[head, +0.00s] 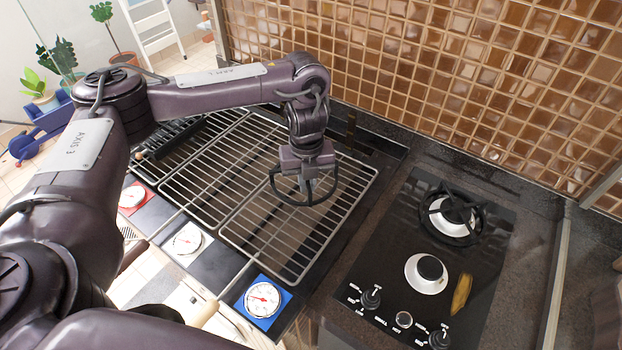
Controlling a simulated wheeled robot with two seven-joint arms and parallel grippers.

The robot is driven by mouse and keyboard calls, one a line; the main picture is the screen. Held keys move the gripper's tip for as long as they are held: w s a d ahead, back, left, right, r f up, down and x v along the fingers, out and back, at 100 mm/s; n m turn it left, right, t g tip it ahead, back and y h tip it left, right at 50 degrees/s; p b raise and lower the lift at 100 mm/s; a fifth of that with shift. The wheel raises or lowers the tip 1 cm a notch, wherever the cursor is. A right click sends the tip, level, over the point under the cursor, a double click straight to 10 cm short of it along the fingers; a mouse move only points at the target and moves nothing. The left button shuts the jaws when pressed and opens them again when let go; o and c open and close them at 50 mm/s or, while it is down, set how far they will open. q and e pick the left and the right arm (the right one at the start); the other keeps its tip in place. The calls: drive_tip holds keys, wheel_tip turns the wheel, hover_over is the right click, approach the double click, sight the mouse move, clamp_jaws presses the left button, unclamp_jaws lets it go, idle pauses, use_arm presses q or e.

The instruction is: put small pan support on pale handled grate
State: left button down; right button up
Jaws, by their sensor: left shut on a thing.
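The small pan support (300,205), a black ring with prongs, is held by my left gripper (306,183). My left gripper is shut on it and points down over the right-hand grate. The pale handled grate (284,262) is a grid of metal bars with a rod running to a pale wooden handle (201,314) at the lower left. The ring shows over the grate's bars; I cannot tell whether it touches them. The gripper hides part of the ring and some bars behind it. My right gripper is not in view.
A middle grate (196,190) with a brown handle (133,257) lies to the left. The black hob (455,275) at right has a burner with a larger pan support (470,237), a bare burner (428,272) and a yellowish object (461,293). Dial gauges (262,300) line the grill front. A tiled wall stands behind.

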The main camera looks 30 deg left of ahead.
use_arm(q)
drive_tip(key=shift+r+p, duration=0.15)
drive_tip(key=shift+p, duration=0.15)
drive_tip(key=shift+f+b, duration=0.95)
drive_tip(key=shift+f, duration=0.4)
drive_tip(key=shift+f+b, duration=1.7)
drive_tip(key=shift+f, duration=1)
drive_tip(key=c, duration=1.5)
unclamp_jaws()
drive_tip(key=shift+o, duration=0.2)
